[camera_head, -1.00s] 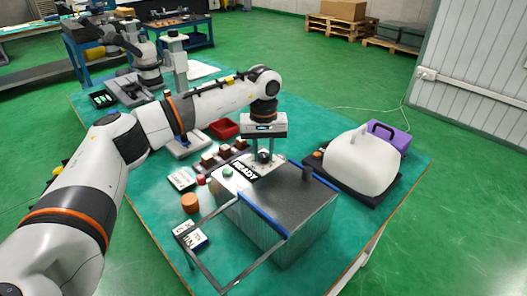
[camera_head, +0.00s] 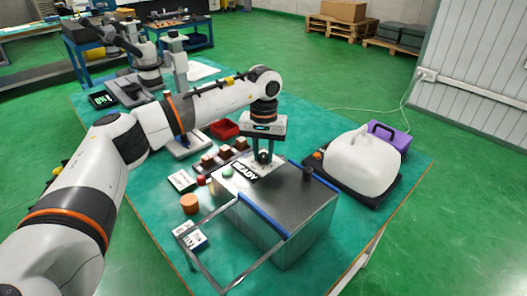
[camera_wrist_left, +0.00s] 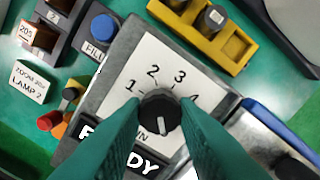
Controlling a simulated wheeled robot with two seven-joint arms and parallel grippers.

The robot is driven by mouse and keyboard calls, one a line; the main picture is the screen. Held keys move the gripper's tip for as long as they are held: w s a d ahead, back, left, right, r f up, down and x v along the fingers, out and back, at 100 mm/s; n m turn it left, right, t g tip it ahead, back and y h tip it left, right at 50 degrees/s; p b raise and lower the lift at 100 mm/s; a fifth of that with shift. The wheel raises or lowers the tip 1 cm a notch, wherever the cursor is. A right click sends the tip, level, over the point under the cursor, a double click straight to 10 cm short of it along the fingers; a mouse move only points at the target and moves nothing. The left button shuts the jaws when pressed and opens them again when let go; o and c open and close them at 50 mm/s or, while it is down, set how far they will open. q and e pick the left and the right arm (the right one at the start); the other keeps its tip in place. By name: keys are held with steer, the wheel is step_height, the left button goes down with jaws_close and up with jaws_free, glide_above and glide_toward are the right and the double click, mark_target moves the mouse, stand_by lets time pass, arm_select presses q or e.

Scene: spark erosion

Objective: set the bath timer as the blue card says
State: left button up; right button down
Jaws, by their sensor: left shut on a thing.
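The timer's black knob (camera_wrist_left: 160,112) sits on a white dial plate (camera_wrist_left: 128,78) marked 1, 2, 3, 4 and partly covered MIN. A small white mark shows on the knob's lower side in the wrist view. My left gripper (camera_head: 264,158) is shut on the knob from above, with a green finger on each side of it in the wrist view (camera_wrist_left: 160,118). The dial is on top of the grey bath box (camera_head: 285,195), beside a READY sign (camera_head: 244,169).
A green button (camera_head: 227,171) is beside the dial. A metal bar frame (camera_head: 212,272) sticks out from the box's near side.

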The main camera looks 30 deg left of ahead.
mark_target(263, 155)
arm_select(q)
steer(key=o, duration=1)
steer(key=shift+r, duration=0.1)
steer(key=shift+r, duration=0.1)
step_height(263, 155, up, 12)
steer(key=shift+b, duration=0.4)
